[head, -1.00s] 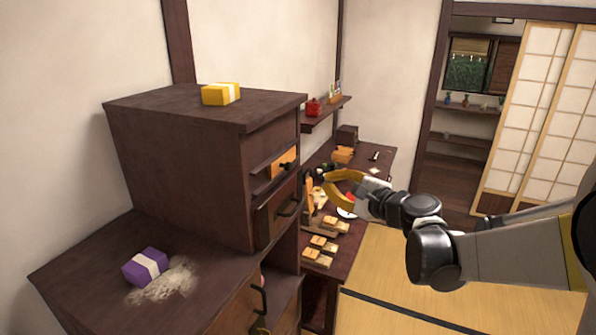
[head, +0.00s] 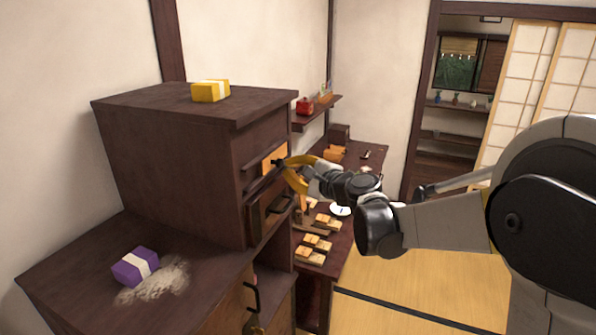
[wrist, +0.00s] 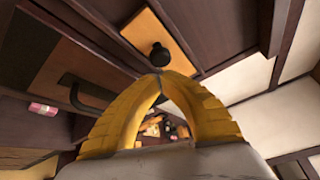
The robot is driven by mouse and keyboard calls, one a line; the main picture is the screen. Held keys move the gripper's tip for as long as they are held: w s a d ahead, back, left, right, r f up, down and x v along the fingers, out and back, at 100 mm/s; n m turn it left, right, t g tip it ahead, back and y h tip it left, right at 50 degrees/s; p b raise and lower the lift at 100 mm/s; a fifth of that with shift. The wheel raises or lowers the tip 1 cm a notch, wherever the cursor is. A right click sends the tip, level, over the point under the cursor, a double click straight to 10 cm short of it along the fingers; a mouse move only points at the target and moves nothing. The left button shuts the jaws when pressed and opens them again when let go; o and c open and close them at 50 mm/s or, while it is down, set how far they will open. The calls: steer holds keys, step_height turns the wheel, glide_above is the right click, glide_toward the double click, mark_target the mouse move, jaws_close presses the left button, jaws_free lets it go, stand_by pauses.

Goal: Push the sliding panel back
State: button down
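The sliding panel is a small orange wooden panel (head: 273,157) in a slot on the front of the dark cabinet. It also shows in the wrist view (wrist: 160,40), with a round black knob (wrist: 160,54) at its lower part. My gripper (head: 285,165) is in front of the panel, with its yellow fingers partly covering it in the head view. In the wrist view the fingertips (wrist: 158,76) meet with nothing seen between them, just below the knob. Whether they touch the knob or panel I cannot tell.
Below the panel is a dark drawer with a black handle (wrist: 82,93). A yellow wrapped box (head: 210,91) sits on the cabinet top. A purple wrapped box (head: 135,266) lies beside spilled powder on the lower counter. Tatami floor on the right is open.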

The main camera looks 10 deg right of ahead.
steer(key=shift+w, duration=0.1)
steer(key=shift+a, duration=0.1)
steer(key=s+a, duration=0.1)
steer(key=s, duration=0.1)
steer(key=s+a, duration=0.1)
steer(key=s, duration=0.1)
steer(key=s+a, duration=0.1)
steer(key=shift+s, duration=0.4)
steer(key=shift+w, duration=0.1)
steer(key=shift+f, duration=0.1)
